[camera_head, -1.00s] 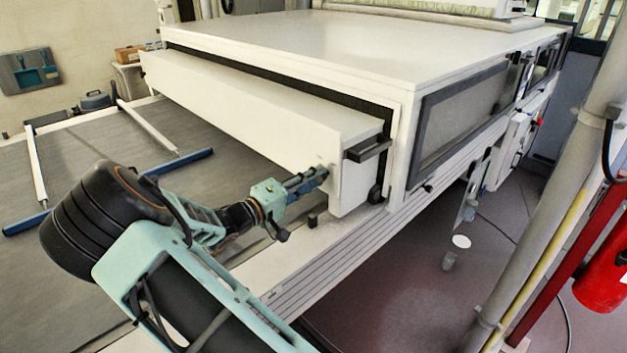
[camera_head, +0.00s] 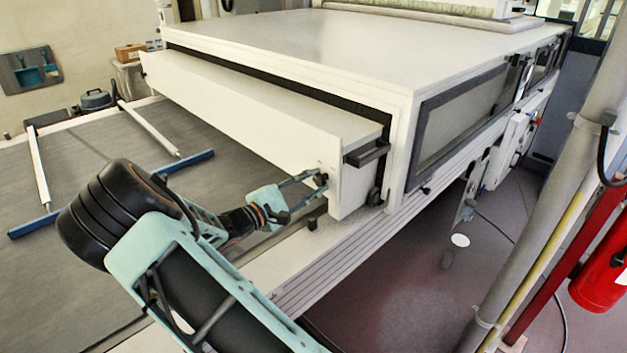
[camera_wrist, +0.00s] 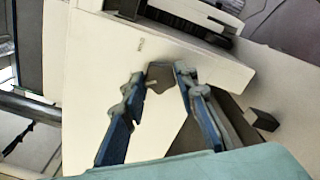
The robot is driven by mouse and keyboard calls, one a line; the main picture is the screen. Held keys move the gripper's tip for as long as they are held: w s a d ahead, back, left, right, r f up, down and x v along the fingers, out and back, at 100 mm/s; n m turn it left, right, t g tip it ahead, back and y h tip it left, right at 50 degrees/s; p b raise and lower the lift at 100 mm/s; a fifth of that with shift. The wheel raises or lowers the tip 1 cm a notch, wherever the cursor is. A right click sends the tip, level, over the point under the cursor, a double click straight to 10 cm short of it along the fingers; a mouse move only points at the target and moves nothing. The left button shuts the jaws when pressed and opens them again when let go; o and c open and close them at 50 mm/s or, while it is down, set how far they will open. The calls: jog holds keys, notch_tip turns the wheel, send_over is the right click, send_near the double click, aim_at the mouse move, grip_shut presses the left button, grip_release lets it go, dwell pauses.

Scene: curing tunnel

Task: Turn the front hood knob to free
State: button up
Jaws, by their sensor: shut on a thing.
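The front hood (camera_head: 250,115) is a long white box-shaped cover on the front of the big white machine. Its dark knob (camera_wrist: 160,77) sits on the hood's white face, near the right end in the head view. My gripper (camera_head: 317,179) is at that face, with its two fingers on either side of the knob. In the wrist view my gripper (camera_wrist: 159,72) is shut on the knob, and a small light pointer-like part sticks out to the knob's left. The fingers partly hide the knob in the head view. Small marks (camera_wrist: 141,45) on the face are too small to read.
A black handle (camera_head: 366,153) juts from the hood's right end, close to my gripper. A small black block (camera_head: 317,214) stands on the white ledge below. The grey conveyor bed (camera_head: 110,190) with blue-ended rails lies left. A red extinguisher (camera_head: 602,268) hangs far right.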

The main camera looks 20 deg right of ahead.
jog(key=shift+n+p, duration=0.35)
jog(key=shift+n, duration=0.65)
jog(key=o, duration=1.2)
jog(key=shift+c, duration=0.2)
jog(key=shift+a, duration=0.15)
jog(key=v, duration=1.1)
jog(key=shift+s+a, duration=0.15)
jog(key=shift+a, duration=0.25)
